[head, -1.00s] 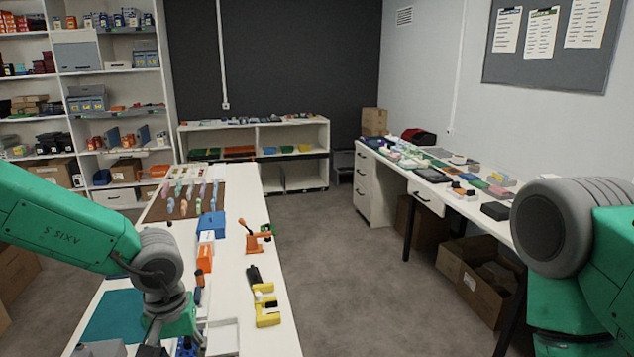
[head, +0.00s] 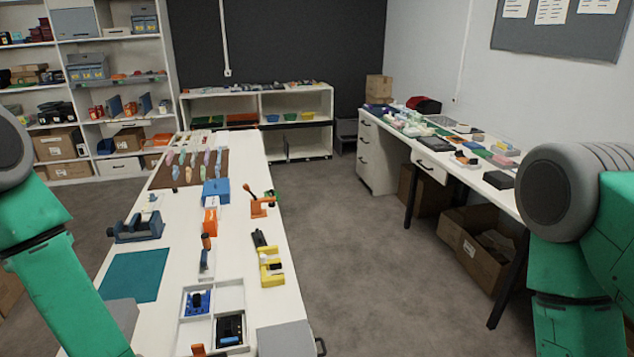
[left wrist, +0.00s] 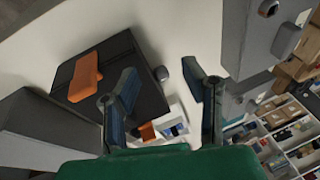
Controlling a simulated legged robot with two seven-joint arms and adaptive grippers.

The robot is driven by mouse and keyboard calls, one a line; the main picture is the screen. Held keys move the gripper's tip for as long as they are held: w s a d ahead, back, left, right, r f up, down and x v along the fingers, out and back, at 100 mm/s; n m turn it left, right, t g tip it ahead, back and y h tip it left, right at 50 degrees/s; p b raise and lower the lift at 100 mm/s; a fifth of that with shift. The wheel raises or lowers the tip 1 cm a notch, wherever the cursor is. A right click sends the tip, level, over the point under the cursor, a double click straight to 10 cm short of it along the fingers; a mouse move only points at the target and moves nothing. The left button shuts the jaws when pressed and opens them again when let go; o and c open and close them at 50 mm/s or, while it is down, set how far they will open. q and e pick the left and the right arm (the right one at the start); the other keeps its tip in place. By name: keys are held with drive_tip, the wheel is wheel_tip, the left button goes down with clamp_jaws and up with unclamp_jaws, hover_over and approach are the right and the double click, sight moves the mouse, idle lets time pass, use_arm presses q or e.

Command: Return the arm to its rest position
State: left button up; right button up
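My left arm (head: 50,265) is at the left edge of the head view, its green links beside the left workbench (head: 245,305). Its gripper is outside the head view. In the left wrist view my left gripper (left wrist: 160,72) shows two spread fingers with nothing between them. My right arm (head: 575,240) stands at the right edge of the head view; its gripper is out of view.
The bench bears a grey vise (head: 138,228), a teal mat (head: 135,275), a divided white tray (head: 228,295) and a yellow tool (head: 270,265). A second table (head: 430,165) stands right, with cartons (head: 470,240) below. The floor between (head: 360,270) is clear.

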use_arm(q)
drive_tip(key=shift+m+h, duration=0.4)
drive_tip(key=shift+h, duration=0.1)
drive_tip(key=s, duration=0.2)
drive_tip(key=s+f, duration=0.1)
drive_tip(key=s, duration=0.1)
drive_tip(key=s+f, duration=0.1)
drive_tip(key=s, duration=0.2)
drive_tip(key=shift+f, duration=0.25)
drive_tip(key=s+f+g+h, duration=0.1)
drive_tip(key=s+g+h, duration=0.15)
drive_tip(key=s, duration=0.85)
wheel_tip(320, 180, down, 14)
drive_tip(key=w+d+m+b, duration=0.1)
drive_tip(key=w+d+b, duration=0.1)
drive_tip(key=b, duration=1.3)
drive_tip(key=shift+w+t, duration=0.35)
drive_tip(key=shift+y, duration=0.25)
